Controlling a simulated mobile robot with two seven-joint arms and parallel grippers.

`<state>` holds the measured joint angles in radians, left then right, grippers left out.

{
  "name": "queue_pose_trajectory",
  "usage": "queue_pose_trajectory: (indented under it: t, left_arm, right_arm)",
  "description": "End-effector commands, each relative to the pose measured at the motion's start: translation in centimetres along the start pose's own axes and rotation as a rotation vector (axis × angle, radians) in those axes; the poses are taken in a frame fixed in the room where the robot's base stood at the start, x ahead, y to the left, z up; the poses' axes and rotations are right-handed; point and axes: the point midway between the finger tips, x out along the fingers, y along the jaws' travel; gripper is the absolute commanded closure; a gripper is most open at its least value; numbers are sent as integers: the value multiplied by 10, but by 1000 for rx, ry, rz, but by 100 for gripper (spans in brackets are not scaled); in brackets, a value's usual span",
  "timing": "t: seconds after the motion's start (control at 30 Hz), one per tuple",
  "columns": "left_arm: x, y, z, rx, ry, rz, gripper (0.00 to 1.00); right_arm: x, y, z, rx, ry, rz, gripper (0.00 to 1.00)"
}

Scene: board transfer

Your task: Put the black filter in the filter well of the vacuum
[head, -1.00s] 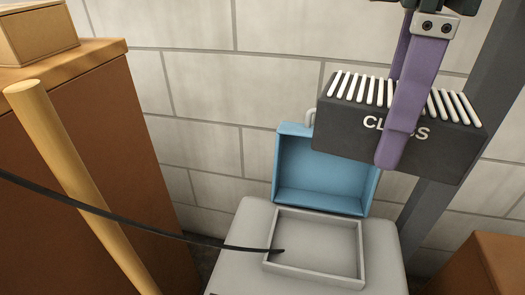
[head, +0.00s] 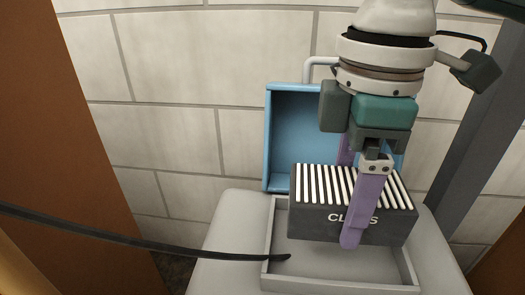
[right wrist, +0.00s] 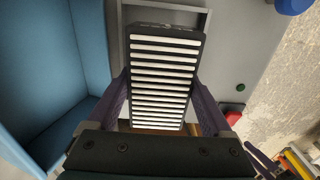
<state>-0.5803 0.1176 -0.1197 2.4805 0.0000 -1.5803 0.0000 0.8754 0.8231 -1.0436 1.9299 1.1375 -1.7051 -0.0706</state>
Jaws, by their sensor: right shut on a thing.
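The black filter (head: 310,221) has white pleats on top and pale lettering on its front side. My right gripper (head: 355,205) is shut on it, one purple finger on the front and one behind. In the right wrist view the filter (right wrist: 163,80) lies between both fingers. The filter well (head: 270,240) is a shallow rectangular recess with a raised grey rim in the top of the grey vacuum (head: 225,230). The filter is over the back right part of the well. I cannot tell whether it touches the well. My left gripper is not in view.
A blue open lid (head: 284,130) stands upright behind the well, close to my right gripper. A black hose or cord (head: 130,241) crosses from the left, its end over the well's left rim. A grey post (head: 485,135) stands at the right.

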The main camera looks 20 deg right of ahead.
Motion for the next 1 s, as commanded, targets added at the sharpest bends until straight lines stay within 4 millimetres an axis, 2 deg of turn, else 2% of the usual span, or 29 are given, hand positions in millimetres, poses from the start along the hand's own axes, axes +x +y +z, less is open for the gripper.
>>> queue_pose_trajectory:
  t: [0.03, 0.17, 0.43, 0.8, 0.83, 0.93, 1.0]
  left_arm:
    - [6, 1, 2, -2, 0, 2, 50]
    - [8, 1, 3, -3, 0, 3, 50]
    - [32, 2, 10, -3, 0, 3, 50]
    - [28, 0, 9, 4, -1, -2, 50]
    - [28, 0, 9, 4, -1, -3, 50]
    - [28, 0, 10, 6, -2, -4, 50]
    - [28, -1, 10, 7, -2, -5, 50]
  right_arm:
    - [8, 0, 0, 0, 0, 0, 78]
    - [15, 0, 0, 0, 0, 0, 78]
    - [54, 0, 0, 1, -1, 0, 78]
    - [55, 0, 0, 1, 0, -1, 78]
    - [55, 0, 0, 1, 1, -1, 13]
    - [55, 0, 0, 0, 1, -1, 2]
    - [55, 0, 0, 1, 1, -1, 0]
